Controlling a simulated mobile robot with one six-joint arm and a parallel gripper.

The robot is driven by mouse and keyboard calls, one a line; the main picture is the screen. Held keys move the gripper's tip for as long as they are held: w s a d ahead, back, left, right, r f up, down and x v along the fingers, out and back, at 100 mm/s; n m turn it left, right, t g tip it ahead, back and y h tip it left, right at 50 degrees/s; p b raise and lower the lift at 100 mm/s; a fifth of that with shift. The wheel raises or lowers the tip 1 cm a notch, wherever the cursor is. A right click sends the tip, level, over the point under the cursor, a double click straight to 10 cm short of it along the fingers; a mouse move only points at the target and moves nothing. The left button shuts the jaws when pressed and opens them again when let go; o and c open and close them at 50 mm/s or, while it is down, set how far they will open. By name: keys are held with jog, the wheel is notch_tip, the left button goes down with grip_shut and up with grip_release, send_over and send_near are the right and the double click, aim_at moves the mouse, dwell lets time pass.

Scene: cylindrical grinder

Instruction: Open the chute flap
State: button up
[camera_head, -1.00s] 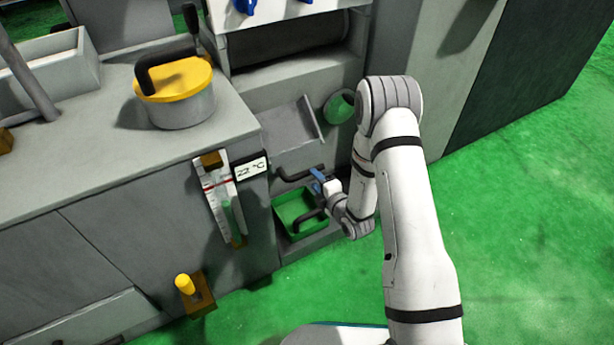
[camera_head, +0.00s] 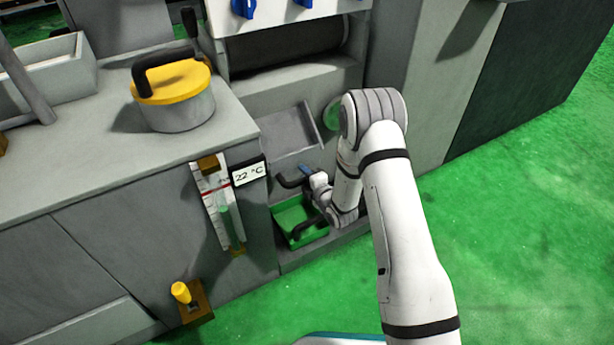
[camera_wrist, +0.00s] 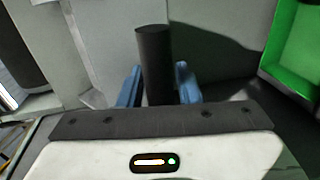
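The chute flap is a grey sloped panel (camera_head: 290,136) low on the machine front. A black bar handle (camera_head: 289,182) sticks out below it. My gripper (camera_head: 304,170) is at this handle, its blue fingers small in the head view. In the wrist view a black bar (camera_wrist: 154,60) stands between the two blue fingers of my gripper (camera_wrist: 158,86). The fingers are spread, one on each side of the bar, with a narrow gap at the right one.
A green tray (camera_head: 281,217) with its own black handle (camera_head: 308,228) sits just below, close to my wrist; it also shows at right in the wrist view (camera_wrist: 291,45). A 22 °C sign (camera_head: 249,174) and a gauge are at left. The green floor at right is clear.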

grip_shut()
